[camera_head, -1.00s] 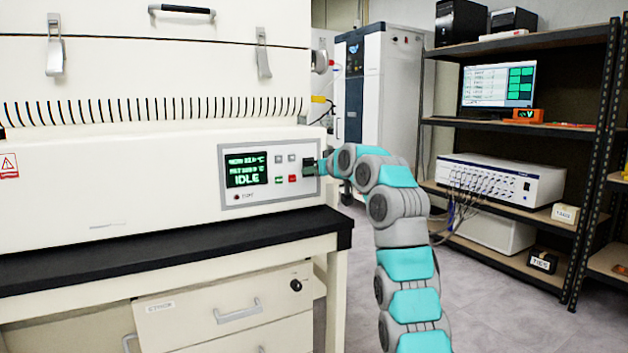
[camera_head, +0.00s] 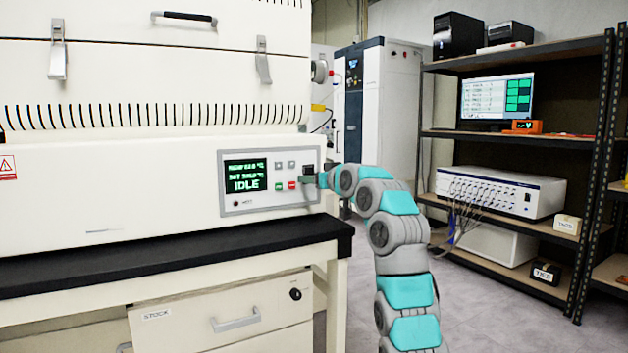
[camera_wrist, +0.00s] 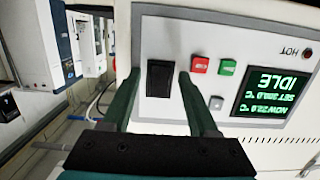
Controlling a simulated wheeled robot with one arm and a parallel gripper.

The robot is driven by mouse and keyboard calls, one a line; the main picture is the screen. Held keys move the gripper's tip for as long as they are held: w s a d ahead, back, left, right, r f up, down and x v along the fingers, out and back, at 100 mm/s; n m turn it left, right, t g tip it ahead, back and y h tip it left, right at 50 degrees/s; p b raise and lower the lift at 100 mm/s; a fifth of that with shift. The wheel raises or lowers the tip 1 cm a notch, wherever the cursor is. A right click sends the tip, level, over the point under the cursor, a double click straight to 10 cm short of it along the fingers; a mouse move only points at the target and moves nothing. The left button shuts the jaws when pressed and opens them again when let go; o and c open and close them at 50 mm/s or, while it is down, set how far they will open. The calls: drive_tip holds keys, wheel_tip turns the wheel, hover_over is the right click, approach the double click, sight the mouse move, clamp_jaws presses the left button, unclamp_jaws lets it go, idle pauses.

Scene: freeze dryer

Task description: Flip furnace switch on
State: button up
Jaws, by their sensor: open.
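The furnace (camera_head: 110,205) is a large white unit on a black-topped bench. Its grey control panel (camera_head: 236,206) has a screen (camera_head: 246,175) reading IDLE, which shows upside down in the wrist view (camera_wrist: 276,92). The black rocker switch (camera_wrist: 163,79) is on the panel beside a red button (camera_wrist: 200,65) and a green button (camera_wrist: 227,67). My gripper (camera_wrist: 158,82) is open at the panel, one finger on each side of the switch. In the head view my gripper (camera_head: 306,181) covers part of the switch. Contact with the switch cannot be told.
The bench top (camera_head: 180,248) juts out below the panel, with a drawer (camera_head: 222,325) under it. A blue-and-white cabinet (camera_head: 385,110) stands behind my arm. A shelf rack (camera_head: 585,140) with a monitor (camera_head: 497,98) is at the right. Open floor lies between bench and rack.

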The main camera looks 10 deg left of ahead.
drive_tip(key=b+v, duration=0.4)
drive_tip(key=v, duration=0.4)
drive_tip(key=shift+b, duration=0.35)
drive_tip(key=shift+w, duration=0.1)
drive_tip(key=shift+w, duration=0.1)
